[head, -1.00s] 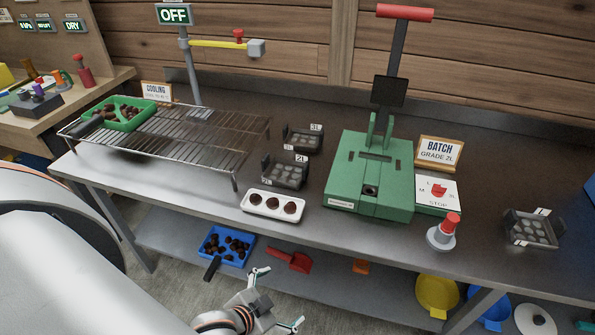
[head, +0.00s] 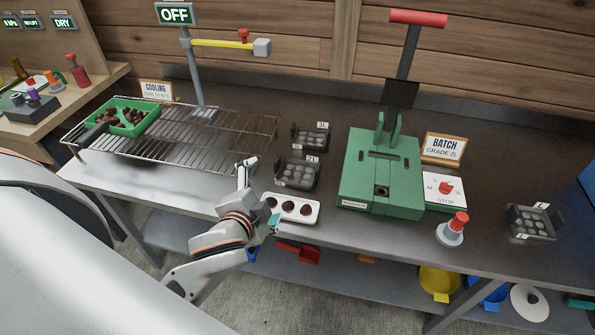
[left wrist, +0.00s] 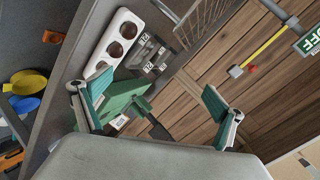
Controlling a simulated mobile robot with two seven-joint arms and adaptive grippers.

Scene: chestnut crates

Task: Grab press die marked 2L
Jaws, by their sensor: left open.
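The press die marked 2L (head: 297,175) is a dark tray with several round hollows and upright end handles. It sits on the metal bench behind the white tray, and shows small in the left wrist view (left wrist: 138,54). A similar die marked 3L (head: 309,138) sits just behind it. A third die (head: 530,223) lies at the far right, its mark unreadable. My left gripper (head: 260,197) is open and empty, in front and left of the 2L die, apart from it. Its spread fingers also show in the left wrist view (left wrist: 157,104). My right gripper is not in view.
A white tray (head: 311,217) with dark balls lies close beside my left gripper. A wire rack (head: 205,148) with a green tray (head: 150,112) stands left. The green press (head: 405,180) stands right of the dies. A red-topped knob (head: 455,226) stands near the front edge.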

